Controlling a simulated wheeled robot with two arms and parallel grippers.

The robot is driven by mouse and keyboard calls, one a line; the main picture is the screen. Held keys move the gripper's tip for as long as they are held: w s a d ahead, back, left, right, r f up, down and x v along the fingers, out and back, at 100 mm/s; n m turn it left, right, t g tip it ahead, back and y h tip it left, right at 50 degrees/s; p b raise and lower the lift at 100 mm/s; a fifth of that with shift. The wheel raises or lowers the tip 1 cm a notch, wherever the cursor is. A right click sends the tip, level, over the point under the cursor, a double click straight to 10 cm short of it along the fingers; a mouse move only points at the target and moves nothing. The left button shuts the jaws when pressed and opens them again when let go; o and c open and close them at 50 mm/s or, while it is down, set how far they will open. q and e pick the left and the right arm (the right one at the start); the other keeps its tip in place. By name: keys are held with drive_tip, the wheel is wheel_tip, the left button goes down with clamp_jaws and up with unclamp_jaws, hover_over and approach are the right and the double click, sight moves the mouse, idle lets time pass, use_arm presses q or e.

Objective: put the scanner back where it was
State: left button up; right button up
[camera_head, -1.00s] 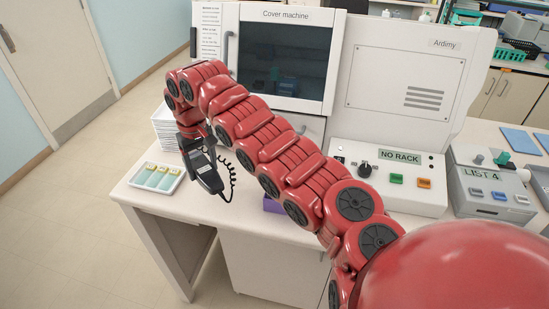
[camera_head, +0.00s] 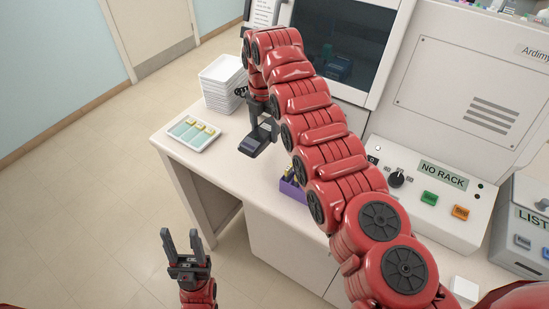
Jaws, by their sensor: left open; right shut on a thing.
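My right gripper (camera_head: 259,118), at the end of the red arm, is shut on the scanner (camera_head: 257,140), a dark hand-held device. The scanner is low over the front of the white table, between the slide tray and a purple rack. I cannot tell whether it touches the tabletop. The gripper and arm hide part of it. My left gripper (camera_head: 184,246) is open and empty, low in the view, over the floor in front of the table.
A white tray with slides (camera_head: 218,138) is left of the scanner, near a stack of white trays (camera_head: 222,72). A purple rack (camera_head: 290,191) is partly behind my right arm. The cover machine (camera_head: 385,85) stands behind, with a NO RACK panel (camera_head: 440,205) at right.

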drive_tip(key=shift+a+f, duration=0.1)
drive_tip(key=shift+f, duration=0.15)
drive_tip(key=p, duration=0.3)
hover_over(265, 162)
wheel_tip(265, 162, down, 7)
drive_tip(key=shift+r, duration=0.2)
wheel_tip(265, 162, down, 2)
drive_tip(key=shift+f, duration=0.1)
drive_tip(key=shift+w+f, duration=0.1)
drive_tip(key=shift+f, duration=0.25)
drive_tip(key=shift+f, duration=0.1)
drive_tip(key=o, duration=1.6)
drive_tip(key=shift+c, duration=0.2)
